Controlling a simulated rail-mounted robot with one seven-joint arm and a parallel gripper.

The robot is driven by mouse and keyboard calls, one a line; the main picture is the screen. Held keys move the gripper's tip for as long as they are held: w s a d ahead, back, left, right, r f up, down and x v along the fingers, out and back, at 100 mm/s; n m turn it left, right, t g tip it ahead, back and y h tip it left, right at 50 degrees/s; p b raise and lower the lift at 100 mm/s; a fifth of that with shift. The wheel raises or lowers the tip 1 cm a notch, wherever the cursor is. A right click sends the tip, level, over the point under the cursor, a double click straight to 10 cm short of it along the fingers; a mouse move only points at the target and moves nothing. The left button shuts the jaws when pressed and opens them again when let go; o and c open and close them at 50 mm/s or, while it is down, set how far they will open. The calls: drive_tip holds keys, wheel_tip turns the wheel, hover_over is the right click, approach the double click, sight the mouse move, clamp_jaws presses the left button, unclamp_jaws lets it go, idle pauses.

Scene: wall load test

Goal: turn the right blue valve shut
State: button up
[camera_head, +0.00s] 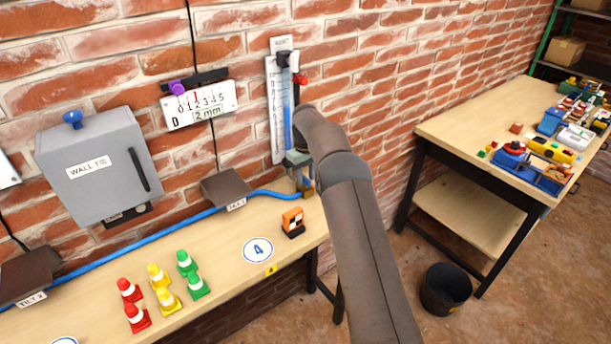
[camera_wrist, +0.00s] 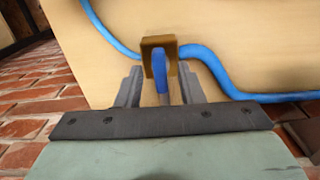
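The right blue valve shows in the wrist view as a brass-coloured body (camera_wrist: 147,42) with a blue handle (camera_wrist: 161,72) at its middle. A blue hose (camera_wrist: 200,54) runs to it from both sides. My gripper (camera_wrist: 160,88) is open, with one finger on each side of the blue handle; gaps seem to remain between handle and fingers. In the head view, my gripper (camera_head: 299,160) points down at the bench's back edge, just above the brass valve body (camera_head: 307,189). My arm and gripper hide the blue handle there.
A water-level gauge (camera_head: 274,115) with a red tap (camera_head: 300,79) is on the brick wall behind my gripper. A grey wall box (camera_head: 95,165) hangs left. A second table (camera_head: 470,122) stands right.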

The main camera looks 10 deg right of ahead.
sight(306, 178)
wheel_tip(306, 178, up, 6)
drive_tip(key=shift+r+b, duration=0.2)
drive_tip(key=shift+b, duration=0.3)
drive_tip(key=shift+r, duration=0.55)
